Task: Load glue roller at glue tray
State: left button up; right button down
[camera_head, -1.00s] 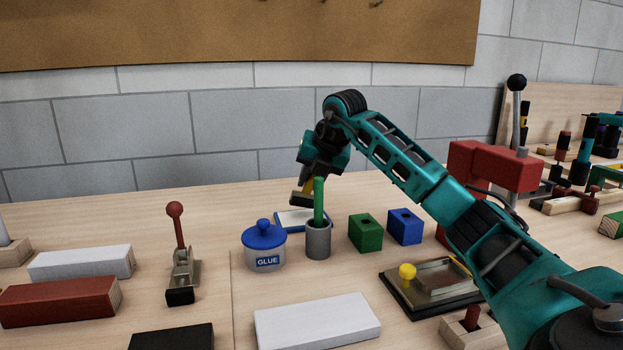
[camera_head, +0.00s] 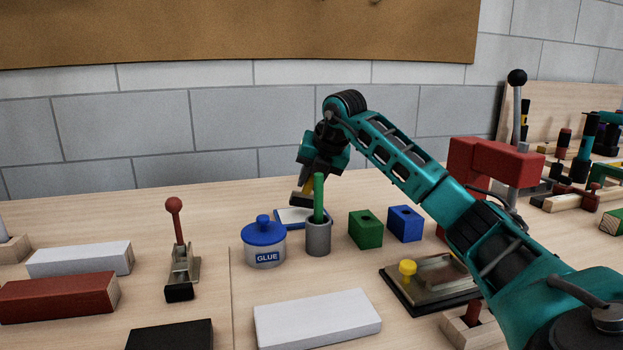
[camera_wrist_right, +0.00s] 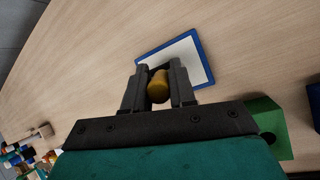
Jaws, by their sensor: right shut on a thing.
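My right gripper (camera_head: 304,196) is in the middle of the camera_head view, behind the grey cup with the green stick, low near the glue tray. The glue tray (camera_head: 290,214) has a blue rim and a white inside. The glue tray (camera_wrist_right: 205,52) lies beyond the fingertips there. The roller's lower end is hidden, so I cannot tell whether it touches the tray. My left gripper is not in view.
A glue jar (camera_head: 264,245) with a blue lid and the grey cup (camera_head: 318,240) stand in front of the tray. Green (camera_head: 365,230) and blue (camera_head: 405,224) blocks sit to the right. A white batten (camera_head: 318,320) lies in front. A red-handled clamp (camera_head: 178,255) stands left.

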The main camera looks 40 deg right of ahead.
jog(key=shift+f, duration=0.4)
dwell(0.8)
notch_tip(320, 180, up, 7)
jog(key=p, duration=0.7)
dwell(0.4)
dwell(0.4)
